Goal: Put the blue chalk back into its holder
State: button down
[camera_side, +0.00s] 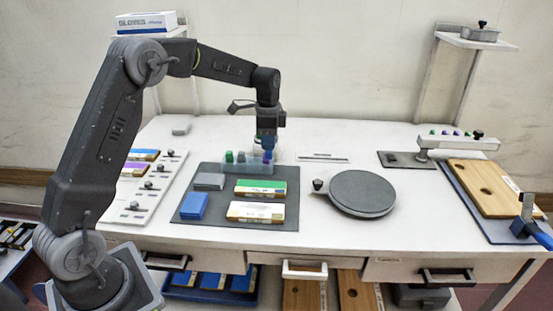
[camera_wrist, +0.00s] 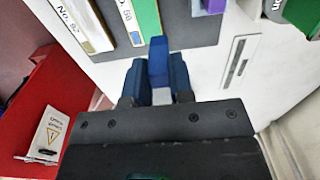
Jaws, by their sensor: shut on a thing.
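The grey mat (camera_side: 208,225) carries green and brown boxes, a blue block and a grey block. A round grey turntable (camera_side: 362,193) stands to the right. A white panel with knobs (camera_side: 150,190) lies left. The table (camera_side: 330,240) is clear in front.

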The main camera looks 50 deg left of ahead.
jog(key=w+a, duration=0.1)
jog(key=a, duration=0.8)
jog(key=shift+a+f, duration=0.1)
jog(key=shift+f, duration=2.45)
jog(key=shift+f, duration=0.4)
jog(key=shift+f, duration=0.35)
jog(key=shift+f, duration=0.4)
jog(key=c, duration=0.9)
grip_release()
